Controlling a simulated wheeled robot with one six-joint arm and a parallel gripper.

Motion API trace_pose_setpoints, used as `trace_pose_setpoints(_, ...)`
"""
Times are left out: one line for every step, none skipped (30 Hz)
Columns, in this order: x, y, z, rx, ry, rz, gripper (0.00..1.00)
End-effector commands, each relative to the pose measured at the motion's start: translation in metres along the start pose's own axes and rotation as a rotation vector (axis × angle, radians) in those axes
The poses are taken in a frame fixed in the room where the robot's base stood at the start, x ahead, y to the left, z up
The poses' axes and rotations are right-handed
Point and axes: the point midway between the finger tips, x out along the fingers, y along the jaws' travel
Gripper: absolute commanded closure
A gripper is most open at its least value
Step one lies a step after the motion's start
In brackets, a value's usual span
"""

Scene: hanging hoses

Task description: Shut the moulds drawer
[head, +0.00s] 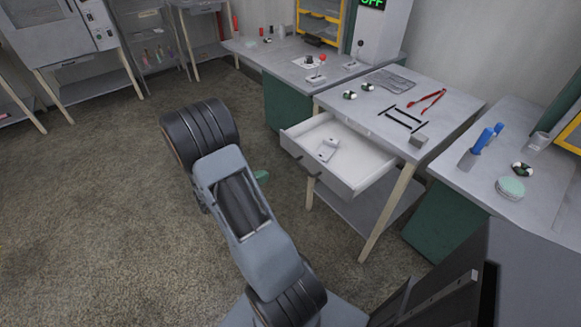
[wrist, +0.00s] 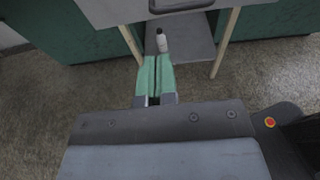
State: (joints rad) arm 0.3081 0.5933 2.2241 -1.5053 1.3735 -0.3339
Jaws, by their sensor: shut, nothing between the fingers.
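The moulds drawer (head: 366,168) is pulled out from under the grey-topped table in the head view. A pale flat piece with dark spots (head: 327,150) lies inside it. In the wrist view, the underside or front of the drawer (wrist: 118,12) shows at the top edge with a dark handle (wrist: 182,5). My gripper (wrist: 155,60) has green fingers, shut together and empty, pointing toward the table below the handle. In the head view only a bit of my gripper (head: 262,175) shows beside my arm, apart from the drawer front; the rest is hidden.
The table (head: 440,90) carries red tongs (head: 427,102), black bars and small parts. Other benches flank the table. The carpet at left is clear.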

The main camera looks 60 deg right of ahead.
Motion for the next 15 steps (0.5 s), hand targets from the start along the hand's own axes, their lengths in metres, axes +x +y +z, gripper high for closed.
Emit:
trace_pose_setpoints(0.009,-0.001,0.000,0.000,0.000,-0.006,1.00)
trace_pose_setpoints(0.015,-0.001,0.000,0.000,0.000,-0.006,1.00)
trace_pose_setpoints(0.023,-0.001,0.001,0.001,0.000,-0.007,1.00)
trace_pose_setpoints(0.029,-0.001,0.001,0.001,0.001,-0.006,1.00)
trace_pose_setpoints(0.035,-0.002,0.000,0.001,0.002,-0.007,1.00)
trace_pose_setpoints(0.043,-0.001,0.000,0.002,0.001,-0.007,1.00)
trace_pose_setpoints(0.048,-0.001,0.000,0.002,0.001,-0.007,1.00)
trace_pose_setpoints(0.054,-0.002,0.000,0.003,0.001,-0.007,1.00)
trace_pose_setpoints(0.061,-0.002,0.000,0.003,0.002,-0.006,1.00)
trace_pose_setpoints(0.067,-0.001,0.000,0.004,0.002,-0.006,1.00)
trace_pose_setpoints(0.072,-0.001,0.000,0.003,0.003,-0.006,1.00)
trace_pose_setpoints(0.078,-0.002,0.000,0.003,0.002,-0.006,1.00)
trace_pose_setpoints(0.083,-0.002,0.000,0.003,0.002,-0.006,1.00)
trace_pose_setpoints(0.087,-0.001,0.000,0.003,0.002,-0.005,1.00)
trace_pose_setpoints(0.093,-0.001,0.001,0.004,0.002,-0.005,1.00)
